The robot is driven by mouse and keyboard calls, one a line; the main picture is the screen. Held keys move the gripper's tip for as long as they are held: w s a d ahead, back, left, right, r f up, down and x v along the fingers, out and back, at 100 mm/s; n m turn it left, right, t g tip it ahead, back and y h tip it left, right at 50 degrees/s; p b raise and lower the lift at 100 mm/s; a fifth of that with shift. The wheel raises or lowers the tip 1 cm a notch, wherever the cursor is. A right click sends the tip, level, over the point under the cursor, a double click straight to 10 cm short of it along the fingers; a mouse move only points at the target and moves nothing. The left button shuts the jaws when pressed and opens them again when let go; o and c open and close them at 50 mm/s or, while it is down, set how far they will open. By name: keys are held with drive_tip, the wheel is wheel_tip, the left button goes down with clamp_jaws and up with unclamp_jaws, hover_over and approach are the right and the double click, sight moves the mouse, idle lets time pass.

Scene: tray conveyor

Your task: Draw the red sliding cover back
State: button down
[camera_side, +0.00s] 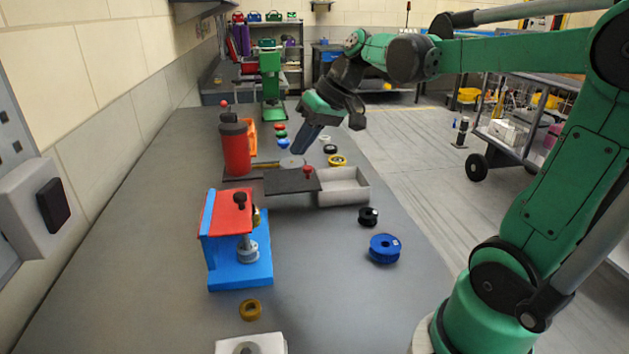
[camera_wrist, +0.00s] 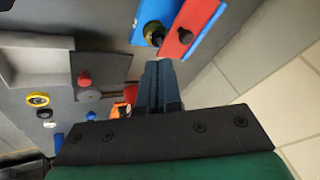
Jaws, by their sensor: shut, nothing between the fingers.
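The red sliding cover (camera_side: 228,222) is a flat red plate with a dark knob (camera_side: 240,198) on top. It lies across the top of a blue stand (camera_side: 238,276) on the left of the bench in the side view. In the wrist view the cover (camera_wrist: 200,18) and its knob (camera_wrist: 185,37) are at the top. Under the cover, a grey spool-like part and a bit of yellow show, partly hidden. My gripper (camera_side: 300,150) is shut and empty, further back over the bench, apart from the cover. In the wrist view its fingers (camera_wrist: 158,68) are together, pointing towards the stand.
A dark plate with a red knob (camera_side: 308,170) partly covers a white tray (camera_side: 350,194) behind the stand. A red cylinder (camera_side: 236,150) stands at back left. A blue spool (camera_side: 384,248), a black spool (camera_side: 368,217) and a yellow ring (camera_side: 250,309) lie on the bench.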

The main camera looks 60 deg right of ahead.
drive_tip(key=d, duration=0.2)
drive_tip(key=w+d+r, duration=0.1)
drive_tip(key=shift+y, duration=0.4)
approach(248, 202)
wheel_tip(248, 202, down, 3)
drive_tip(key=d, duration=0.2)
drive_tip(key=a, duration=0.1)
drive_tip(key=w+a, duration=0.2)
drive_tip(key=shift+a+f, duration=0.15)
drive_tip(key=shift+f, duration=0.15)
drive_tip(key=shift+w+a+f, duration=0.1)
drive_tip(key=shift+a, duration=0.35)
